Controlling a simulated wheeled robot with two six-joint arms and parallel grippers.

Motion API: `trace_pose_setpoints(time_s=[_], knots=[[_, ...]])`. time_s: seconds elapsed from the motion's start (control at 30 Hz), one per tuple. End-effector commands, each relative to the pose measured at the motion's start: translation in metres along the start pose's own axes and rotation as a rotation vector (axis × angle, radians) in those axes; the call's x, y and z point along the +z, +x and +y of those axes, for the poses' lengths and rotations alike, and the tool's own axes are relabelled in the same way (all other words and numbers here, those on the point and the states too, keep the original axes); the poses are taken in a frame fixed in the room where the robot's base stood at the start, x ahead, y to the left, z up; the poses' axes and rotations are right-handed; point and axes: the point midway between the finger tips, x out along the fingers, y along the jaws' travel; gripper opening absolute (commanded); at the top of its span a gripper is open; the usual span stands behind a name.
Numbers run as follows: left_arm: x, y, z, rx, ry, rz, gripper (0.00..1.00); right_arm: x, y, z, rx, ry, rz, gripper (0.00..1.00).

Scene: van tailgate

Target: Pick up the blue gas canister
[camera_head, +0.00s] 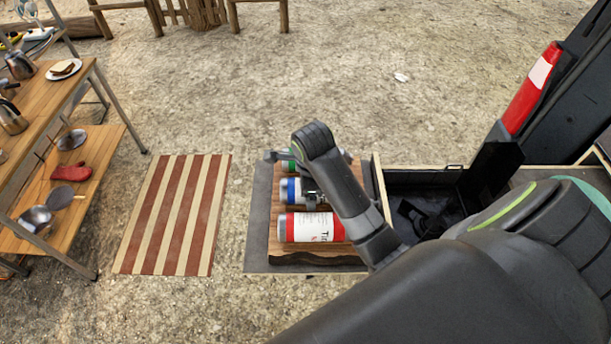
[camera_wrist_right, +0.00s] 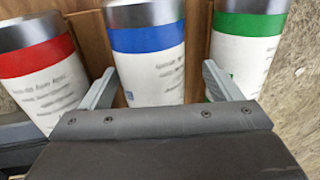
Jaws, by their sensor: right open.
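The blue gas canister (camera_head: 289,190) lies on a wooden rack between a red canister (camera_head: 310,227) and a green canister (camera_head: 287,165). In the right wrist view the blue-banded canister (camera_wrist_right: 147,45) is in the middle, with the red one (camera_wrist_right: 36,70) to its left and the green one (camera_wrist_right: 246,45) to its right. My right gripper (camera_wrist_right: 158,84) is open, with one finger on each side of the blue canister. Whether the fingers touch it I cannot tell. In the head view my right arm hides part of the canisters. My left gripper is not in view.
The wooden rack (camera_head: 318,258) sits on a dark mat beside an open black case (camera_head: 425,190). A striped mat (camera_head: 175,215) lies on the ground to the left. A wooden shelf table (camera_head: 50,95) with kitchenware stands at far left.

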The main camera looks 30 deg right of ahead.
Motion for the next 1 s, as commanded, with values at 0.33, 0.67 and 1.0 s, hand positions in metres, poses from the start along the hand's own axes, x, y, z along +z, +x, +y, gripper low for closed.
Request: trace_pose_setpoints(time_s=[0.33,0.67,1.0], knots=[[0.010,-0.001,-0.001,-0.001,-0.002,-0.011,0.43,-0.001,0.002,0.001,-0.002,0.002,-0.001,0.77],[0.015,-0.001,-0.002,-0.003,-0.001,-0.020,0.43,-0.001,0.002,0.001,-0.002,0.001,-0.001,0.33],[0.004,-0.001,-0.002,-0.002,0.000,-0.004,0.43,0.000,0.000,0.000,-0.003,0.001,-0.002,0.26]])
